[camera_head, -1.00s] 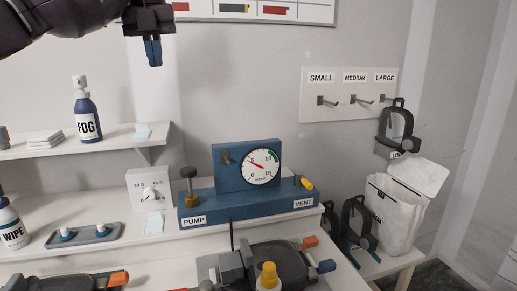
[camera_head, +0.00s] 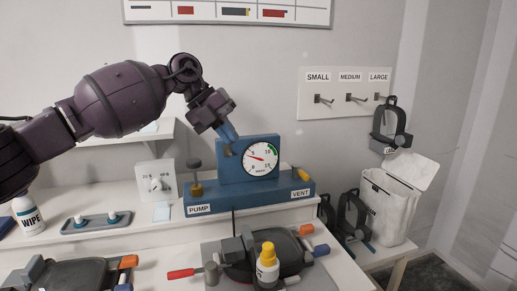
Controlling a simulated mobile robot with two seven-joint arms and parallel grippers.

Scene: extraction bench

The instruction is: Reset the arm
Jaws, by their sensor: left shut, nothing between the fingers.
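My left arm comes in from the left at mid-height. My left gripper (camera_head: 230,134) is shut, with its fingertips pointing down at the top left corner of the blue gauge block (camera_head: 229,173). It covers the spot where a small dark part stood on the block's face, and whether it touches the block I cannot tell. The round gauge (camera_head: 261,157) has its red needle pointing to the upper left. My right gripper is not in view.
Masks and a white bag (camera_head: 389,208) are at right, below the hook board (camera_head: 345,92).

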